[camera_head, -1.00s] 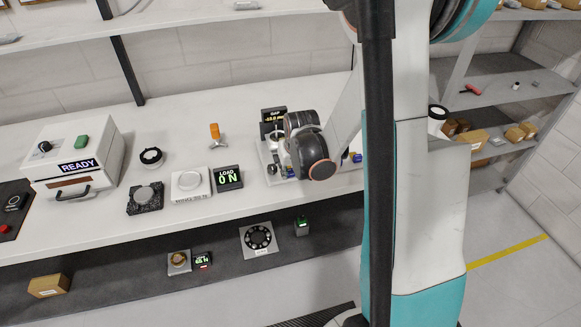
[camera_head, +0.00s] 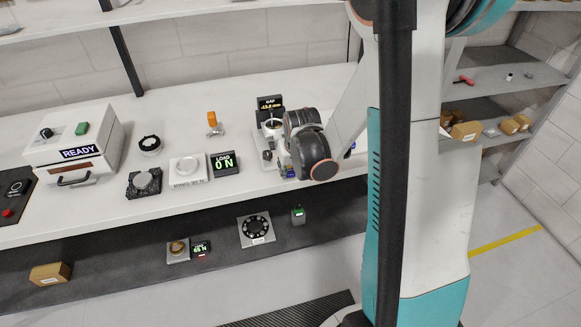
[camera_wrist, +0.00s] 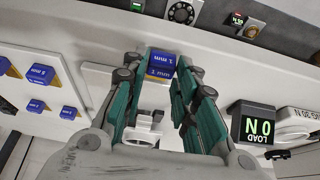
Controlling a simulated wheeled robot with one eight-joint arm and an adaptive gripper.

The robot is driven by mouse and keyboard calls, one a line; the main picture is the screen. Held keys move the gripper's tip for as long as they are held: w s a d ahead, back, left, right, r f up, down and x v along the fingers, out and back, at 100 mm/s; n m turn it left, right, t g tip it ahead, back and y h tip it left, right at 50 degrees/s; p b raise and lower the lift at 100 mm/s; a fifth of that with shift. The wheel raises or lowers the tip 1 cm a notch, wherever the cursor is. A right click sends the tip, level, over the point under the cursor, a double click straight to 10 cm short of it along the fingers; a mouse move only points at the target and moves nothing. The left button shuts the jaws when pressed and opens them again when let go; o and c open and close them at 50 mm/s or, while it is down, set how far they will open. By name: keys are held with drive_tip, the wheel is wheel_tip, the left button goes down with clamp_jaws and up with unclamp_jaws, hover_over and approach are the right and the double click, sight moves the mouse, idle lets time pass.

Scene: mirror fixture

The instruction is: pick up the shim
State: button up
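The shim (camera_wrist: 161,66) is a small blue block labelled 1 mm with a gold-coloured band. In the wrist view it sits between the tips of my gripper (camera_wrist: 161,72). The teal fingers lie close against both its sides, and it fills the gap between them. Whether it rests on something below is hard to tell. In the head view my gripper (camera_head: 296,165) is at the right part of the bench, beside the fixture, and my dark wrist hides the fingertips and the shim.
Several other blue shims (camera_wrist: 40,73) sit on a white rack at the left of the wrist view. A white fixture part (camera_wrist: 145,127) lies below my fingers. A load display (camera_head: 223,162) reads 0 N, left of the gap display (camera_head: 270,103). A READY box (camera_head: 75,150) stands far left.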

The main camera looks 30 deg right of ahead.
drive_tip(key=shift+o, duration=1)
drive_tip(key=v, duration=1.2)
drive_tip(key=shift+o, duration=0.2)
